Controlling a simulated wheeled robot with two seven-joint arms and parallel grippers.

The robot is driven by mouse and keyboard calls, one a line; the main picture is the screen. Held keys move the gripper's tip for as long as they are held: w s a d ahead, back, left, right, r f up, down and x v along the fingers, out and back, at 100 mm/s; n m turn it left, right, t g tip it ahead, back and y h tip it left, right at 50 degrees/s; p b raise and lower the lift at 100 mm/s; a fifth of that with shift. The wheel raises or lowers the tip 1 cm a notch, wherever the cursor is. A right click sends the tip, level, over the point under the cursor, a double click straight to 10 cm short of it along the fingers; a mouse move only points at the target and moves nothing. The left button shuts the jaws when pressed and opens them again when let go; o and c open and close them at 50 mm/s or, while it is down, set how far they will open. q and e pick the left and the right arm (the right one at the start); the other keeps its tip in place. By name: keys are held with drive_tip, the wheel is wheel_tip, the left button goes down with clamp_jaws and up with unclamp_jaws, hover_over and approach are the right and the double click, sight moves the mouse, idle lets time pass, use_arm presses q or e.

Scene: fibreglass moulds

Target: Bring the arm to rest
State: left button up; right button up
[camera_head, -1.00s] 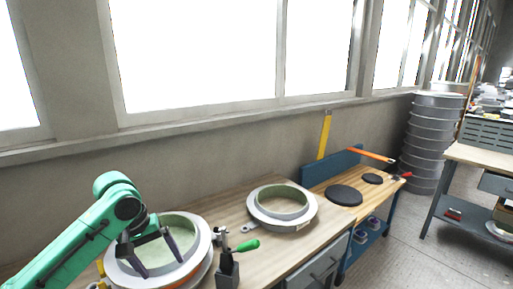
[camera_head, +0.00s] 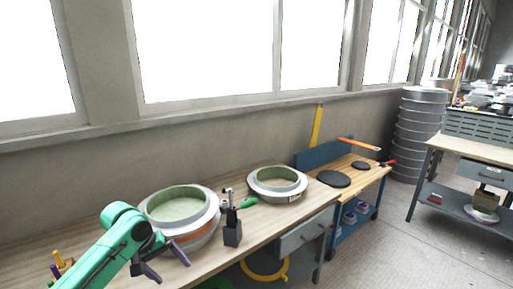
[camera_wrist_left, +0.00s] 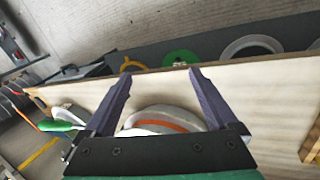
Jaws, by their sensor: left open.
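My green left arm comes in from the lower left in the head view. Its left gripper (camera_head: 172,271) has two dark fingers spread apart with nothing between them. It hangs in front of the large round mould (camera_head: 212,220), near the bench's front edge. In the left wrist view the open fingers (camera_wrist_left: 160,76) point across the wooden bench edge, and part of a mould with an orange band (camera_wrist_left: 165,124) shows below and between them. My right gripper is not in view.
The wooden bench (camera_head: 238,262) carries a second round mould (camera_head: 277,182), a green-handled clamp (camera_head: 249,203) and a black holder (camera_head: 232,235). A yellow ring (camera_head: 264,274) is under the bench. A blue-framed bench with black discs (camera_head: 334,179) stands beyond.

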use_arm(q)
drive_tip(key=a+f+t, duration=0.1)
drive_tip(key=a+f, duration=0.2)
drive_tip(key=f, duration=1.3)
drive_tip(key=s+a+f+m+y, duration=0.1)
drive_tip(key=s+a+f, duration=0.1)
drive_tip(key=s+f, duration=0.6)
drive_tip(key=s+a+f+m+y, duration=0.15)
drive_tip(key=s+f, duration=0.25)
drive_tip(key=f, duration=0.7)
drive_tip(key=s+d+f+m, duration=0.1)
drive_tip(key=s+f, duration=0.3)
drive_tip(key=s, duration=0.6)
drive_tip(key=s+d+f+m+g, duration=0.1)
drive_tip(key=s+f, duration=0.4)
drive_tip(key=s, duration=0.5)
drive_tip(key=s+d+f+m+g, duration=0.1)
drive_tip(key=s+d+f+m, duration=0.1)
drive_tip(key=s, duration=0.9)
wheel_tip(320, 180, down, 2)
drive_tip(key=shift+f+m+y, duration=0.25)
drive_tip(key=shift+m+y, duration=0.2)
drive_tip(key=shift+m, duration=0.2)
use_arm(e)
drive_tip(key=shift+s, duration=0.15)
use_arm(q)
drive_tip(key=shift+s, duration=0.1)
